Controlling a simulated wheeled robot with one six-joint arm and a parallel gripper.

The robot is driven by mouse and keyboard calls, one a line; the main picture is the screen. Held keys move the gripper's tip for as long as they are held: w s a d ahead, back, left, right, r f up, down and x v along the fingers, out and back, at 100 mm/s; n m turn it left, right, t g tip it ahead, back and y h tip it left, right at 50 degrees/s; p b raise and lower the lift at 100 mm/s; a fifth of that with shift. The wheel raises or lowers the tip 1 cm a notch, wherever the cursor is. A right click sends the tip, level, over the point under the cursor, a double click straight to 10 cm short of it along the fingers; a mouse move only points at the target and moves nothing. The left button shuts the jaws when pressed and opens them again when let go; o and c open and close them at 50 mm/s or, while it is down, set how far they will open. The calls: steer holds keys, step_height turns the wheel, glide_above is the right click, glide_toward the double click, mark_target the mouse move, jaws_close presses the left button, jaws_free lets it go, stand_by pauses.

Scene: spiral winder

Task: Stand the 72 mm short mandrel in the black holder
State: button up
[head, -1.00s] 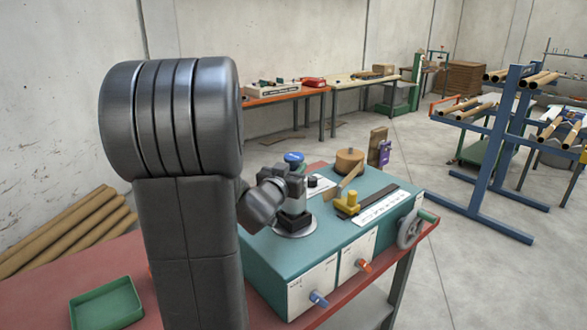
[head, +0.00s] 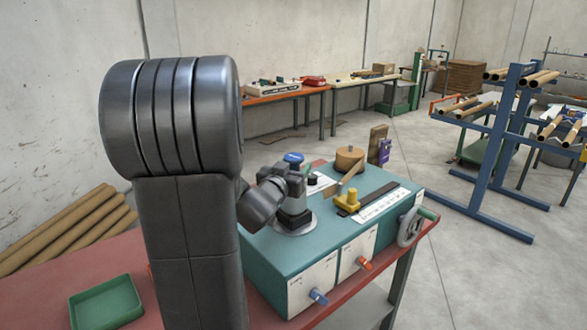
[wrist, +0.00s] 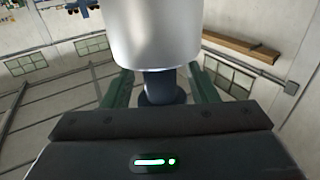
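The mandrel shows in the wrist view as a bright silver cylinder (wrist: 155,35) with a narrower dark blue neck (wrist: 163,85). In the head view a blue cap (head: 293,158) shows above my gripper (head: 296,195), which is over a round steel plate (head: 308,229) on the teal machine. A black block (head: 293,218) stands on that plate. In the wrist view my green fingers lie either side of the neck; the cylinder hides their tips, so their contact cannot be told. A small black piece (head: 312,180) right of my gripper may be the black holder.
The teal machine box (head: 280,258) also carries a wooden round piece (head: 349,158), a yellow block (head: 348,200) and a dark strip with a white scale. A green tray (head: 107,302) lies on the red bench (head: 45,285). A handwheel (head: 410,228) is at the machine's right end.

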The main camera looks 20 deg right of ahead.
steer(key=shift+f, duration=0.1)
steer(key=v, duration=1.3)
steer(key=shift+s+a+b, duration=0.3)
steer(key=shift+b, duration=0.15)
steer(key=shift+d, duration=0.1)
steer(key=x, duration=0.4)
steer(key=p+x, duration=0.1)
steer(key=x, duration=0.9)
steer(key=shift+r, duration=0.4)
steer(key=shift+r+p, duration=0.3)
steer(key=shift+p, duration=0.15)
steer(key=shift+f, duration=0.2)
